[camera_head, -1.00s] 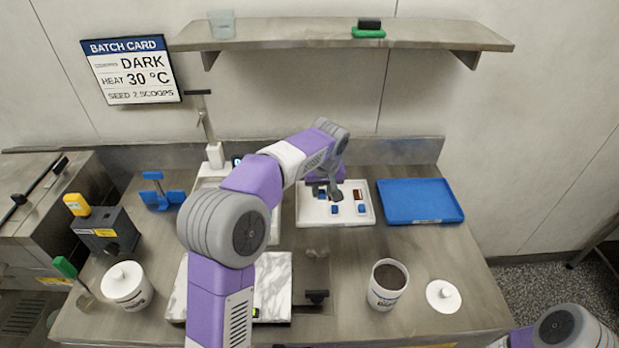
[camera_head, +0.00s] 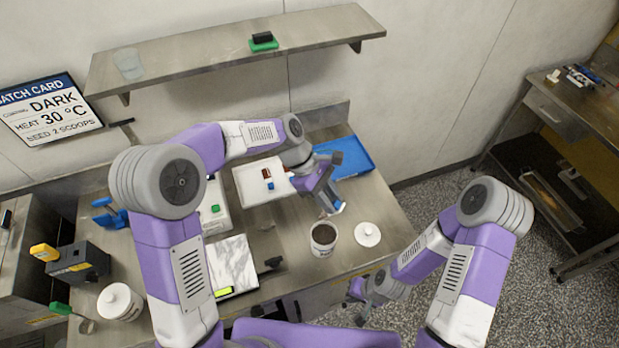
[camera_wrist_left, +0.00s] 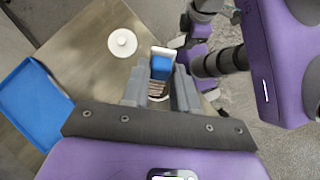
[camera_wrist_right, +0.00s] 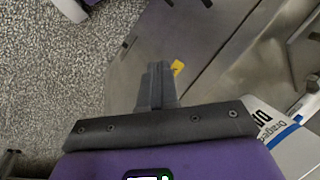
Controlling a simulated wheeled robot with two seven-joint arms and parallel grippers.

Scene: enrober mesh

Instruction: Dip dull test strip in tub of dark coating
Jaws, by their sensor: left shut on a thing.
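My left gripper (camera_head: 326,197) is shut on a test strip (camera_wrist_left: 161,68), which shows blue with a pale end between the fingers in the left wrist view. In the head view the gripper is just above and behind the white tub of dark coating (camera_head: 323,246), apart from it. The strip's coated or dull face cannot be made out. In the left wrist view the tub is mostly hidden behind the fingers and strip. My right gripper (camera_head: 361,298) is low beyond the table's front edge; its fingers (camera_wrist_right: 157,86) are together and empty.
A white lid (camera_head: 367,234) lies right of the tub. A white tray (camera_head: 255,190) with small blue and brown pieces and a blue tray (camera_head: 348,154) lie behind. A marble slab (camera_head: 232,264) and another white tub (camera_head: 119,302) are to the left. A shelf (camera_head: 220,50) overhangs the back.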

